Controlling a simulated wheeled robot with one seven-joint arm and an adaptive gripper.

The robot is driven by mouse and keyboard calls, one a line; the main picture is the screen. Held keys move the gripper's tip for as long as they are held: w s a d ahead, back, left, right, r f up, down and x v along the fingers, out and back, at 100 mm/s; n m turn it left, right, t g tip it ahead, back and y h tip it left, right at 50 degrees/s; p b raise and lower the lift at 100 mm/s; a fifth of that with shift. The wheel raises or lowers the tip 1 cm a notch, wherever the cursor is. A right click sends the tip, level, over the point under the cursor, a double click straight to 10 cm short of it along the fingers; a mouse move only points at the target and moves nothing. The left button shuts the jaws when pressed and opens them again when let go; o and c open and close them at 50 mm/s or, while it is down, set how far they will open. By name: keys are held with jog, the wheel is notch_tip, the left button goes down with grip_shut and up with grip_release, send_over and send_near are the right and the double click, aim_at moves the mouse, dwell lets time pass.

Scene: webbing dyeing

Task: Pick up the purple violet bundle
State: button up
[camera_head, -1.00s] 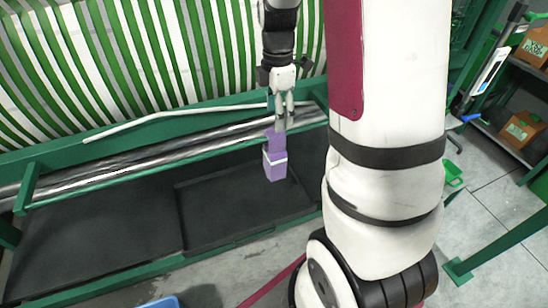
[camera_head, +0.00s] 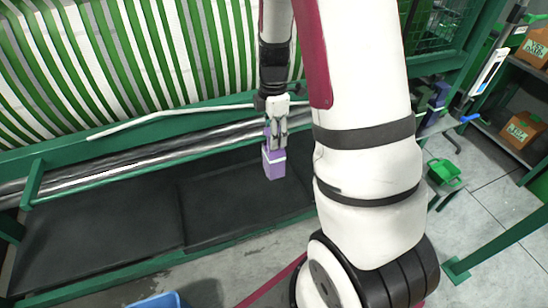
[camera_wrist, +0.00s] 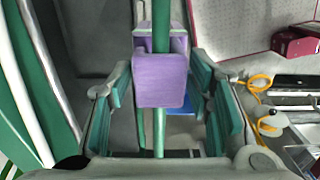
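The purple violet bundle (camera_head: 274,164) is a blocky lilac piece with a pale band, at the front green rail (camera_head: 225,158) of the striped machine. In the wrist view the bundle (camera_wrist: 161,80) sits across a green bar, centred between the fingers. My gripper (camera_head: 275,134) is directly above it in the head view, pointing down. In the wrist view my gripper (camera_wrist: 160,105) is open, its green pads on either side of the bundle with a visible gap on each side. The bundle's underside is hidden.
Green-and-white striped webbing (camera_head: 150,50) rises behind the rail. Dark trays (camera_head: 90,225) lie below it. A blue container (camera_head: 160,301) is on the floor at the bottom.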

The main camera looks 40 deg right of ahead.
grip_shut()
